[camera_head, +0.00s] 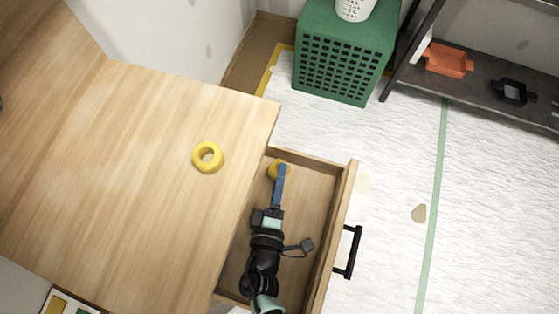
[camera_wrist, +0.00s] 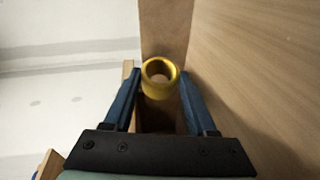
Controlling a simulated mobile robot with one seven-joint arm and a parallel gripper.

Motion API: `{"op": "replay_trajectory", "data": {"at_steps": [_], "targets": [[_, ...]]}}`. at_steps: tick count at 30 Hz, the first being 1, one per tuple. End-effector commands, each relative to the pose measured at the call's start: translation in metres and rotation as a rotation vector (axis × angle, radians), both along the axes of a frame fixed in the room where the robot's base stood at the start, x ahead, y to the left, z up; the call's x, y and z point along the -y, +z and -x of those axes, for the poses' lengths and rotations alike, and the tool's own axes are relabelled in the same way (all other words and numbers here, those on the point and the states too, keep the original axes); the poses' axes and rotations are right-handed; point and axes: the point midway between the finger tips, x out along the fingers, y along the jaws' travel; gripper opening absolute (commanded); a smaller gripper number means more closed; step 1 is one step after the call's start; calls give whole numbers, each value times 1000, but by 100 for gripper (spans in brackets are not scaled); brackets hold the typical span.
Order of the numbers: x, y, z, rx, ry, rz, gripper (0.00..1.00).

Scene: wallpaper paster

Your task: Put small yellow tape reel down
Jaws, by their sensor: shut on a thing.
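The small yellow tape reel (camera_head: 278,169) is at the tips of my gripper (camera_head: 281,172), over the far end of an open wooden drawer (camera_head: 310,200). In the wrist view, the reel (camera_wrist: 160,90) sits between the two blue fingers of my gripper (camera_wrist: 160,88), with its hole facing the camera. My gripper is shut on it. Whether the reel touches the drawer floor cannot be told. A larger yellow tape reel (camera_head: 207,157) lies flat on the wooden tabletop (camera_head: 120,170), left of the drawer.
The drawer has a black handle (camera_head: 350,252) on its right front. A green perforated crate (camera_head: 340,60) stands behind the drawer. A dark shelf (camera_head: 480,85) at the top right holds an orange item (camera_head: 448,61) and a black one (camera_head: 513,91). Most of the tabletop is clear.

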Motion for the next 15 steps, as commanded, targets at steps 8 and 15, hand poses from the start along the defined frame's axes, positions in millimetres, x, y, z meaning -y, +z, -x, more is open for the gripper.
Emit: {"op": "replay_trajectory", "data": {"at_steps": [8, 15], "targets": [[0, -8, 0, 1, 0, 0, 0], [0, -7, 0, 0, 0, 0, 79]]}}
